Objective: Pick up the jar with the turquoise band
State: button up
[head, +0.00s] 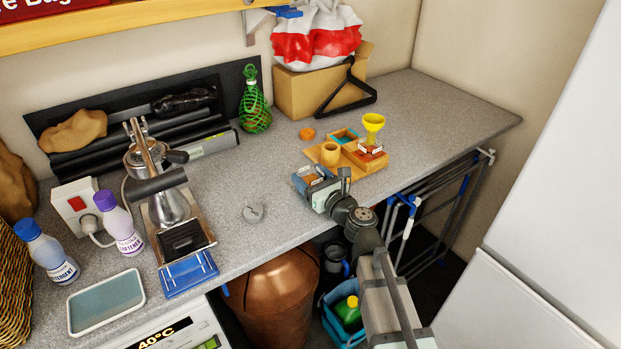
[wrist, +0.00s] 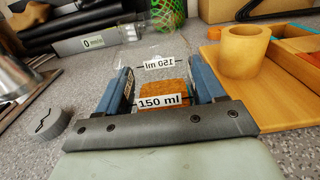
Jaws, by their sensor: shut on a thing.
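My gripper (head: 318,182) is at the counter's front edge, left of the wooden tray. In the wrist view its two blue fingers (wrist: 163,88) are shut on a clear glass jar (wrist: 158,101), one on each side. The jar has white "150 ml" labels and orange-brown matter low inside. No turquoise band shows on it; the fingers and gripper body hide its sides and near lower part. I cannot tell whether it touches the counter. Another labelled jar (head: 372,149) with orange-brown contents stands on the tray under a yellow funnel (head: 373,122).
The wooden tray (head: 376,166) also holds a wooden cup (head: 330,154) and a turquoise-lined compartment (head: 345,136). A grey round piece (head: 253,212) lies left of my gripper, and a lever press (head: 170,205) stands further left.

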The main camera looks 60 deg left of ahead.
jog(key=shift+r, duration=0.15)
jog(key=shift+r, duration=4.4)
jog(key=shift+w+d+r, duration=0.1)
jog(key=shift+w+r, duration=0.15)
jog(key=shift+r, duration=0.05)
jog(key=w+d+f+m+t, duration=0.1)
jog(key=w+d+t, duration=0.15)
jog(key=w, duration=0.65)
jog(key=w+d+f+m+t, duration=0.1)
jog(key=w+d+f, duration=0.15)
jog(key=w, duration=0.75)
jog(key=w+d+m+t, duration=0.15)
jog(key=w+d, duration=0.25)
jog(key=w, duration=0.5)
jog(key=shift+w+a+f+n+g, duration=0.1)
jog(key=shift+w+a+n+g, duration=0.25)
jog(key=shift+a+n+g, duration=0.4)
jog(key=shift+w+a+f+n+g, duration=0.15)
jog(key=shift+w+a+n+g, duration=0.35)
jog(key=shift+g, duration=0.4)
jog(key=shift+w+a+f+n+g, duration=0.1)
jog(key=shift+w+a+n+g, duration=0.15)
jog(key=shift+a+n+g, duration=0.45)
jog(key=shift+a, duration=0.15)
